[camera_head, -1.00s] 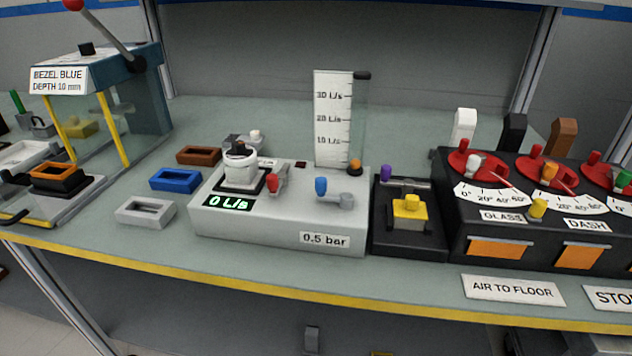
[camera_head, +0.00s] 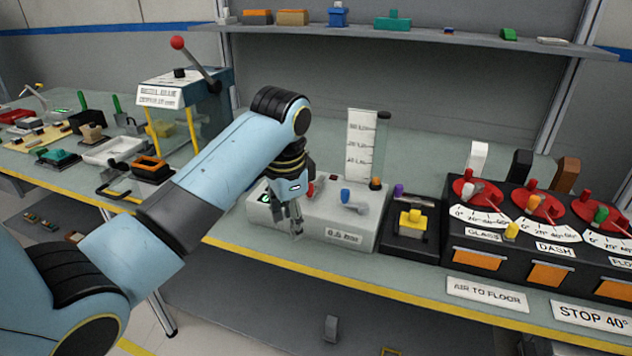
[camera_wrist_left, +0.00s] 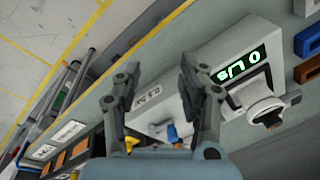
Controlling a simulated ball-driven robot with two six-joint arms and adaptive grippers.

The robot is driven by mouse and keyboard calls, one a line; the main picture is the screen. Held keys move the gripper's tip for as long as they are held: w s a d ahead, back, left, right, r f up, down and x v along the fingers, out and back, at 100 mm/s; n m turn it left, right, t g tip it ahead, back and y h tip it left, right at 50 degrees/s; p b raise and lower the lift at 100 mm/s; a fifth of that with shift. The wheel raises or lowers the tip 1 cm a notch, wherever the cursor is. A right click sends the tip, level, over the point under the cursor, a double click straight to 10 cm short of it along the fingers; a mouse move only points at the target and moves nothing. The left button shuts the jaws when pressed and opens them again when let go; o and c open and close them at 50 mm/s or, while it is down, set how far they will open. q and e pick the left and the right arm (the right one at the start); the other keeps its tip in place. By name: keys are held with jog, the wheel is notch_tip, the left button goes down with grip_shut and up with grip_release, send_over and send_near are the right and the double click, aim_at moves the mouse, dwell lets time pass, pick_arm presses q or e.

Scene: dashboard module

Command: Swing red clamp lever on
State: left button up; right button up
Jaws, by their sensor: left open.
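The red clamp lever (camera_head: 311,188) is on top of the light grey test box (camera_head: 345,235), mostly hidden behind my left wrist and gripper in the head view. I cannot make it out in the left wrist view. The box's green readout shows 0 L/s in the left wrist view (camera_wrist_left: 243,66), with a white round clamp seat (camera_wrist_left: 265,110) beside it. My left gripper (camera_head: 296,222) hangs at the front of the box, fingers down. In the left wrist view its two fingers (camera_wrist_left: 157,72) are apart with nothing between them. My right gripper is not in view.
A blue lever (camera_head: 352,198) and a clear gauge tube (camera_head: 380,145) stand on the box. A black fixture with a yellow block (camera_head: 411,222) and a dial panel (camera_head: 478,229) are to the right. The press with a red-ball handle (camera_head: 178,43) is at left.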

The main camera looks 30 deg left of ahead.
pick_arm(q)
jog(key=w+a+r+m+g+h, duration=0.15)
jog(key=w+a+r, duration=0.25)
jog(key=w+r, duration=0.7)
jog(key=shift+m+y, duration=0.25)
jog(key=shift+m, duration=0.3)
jog(key=f, duration=0.7)
jog(key=w+f, duration=0.1)
jog(key=f, duration=0.3)
jog(key=shift+d+f, duration=0.25)
jog(key=shift+f, duration=0.1)
grip_shut()
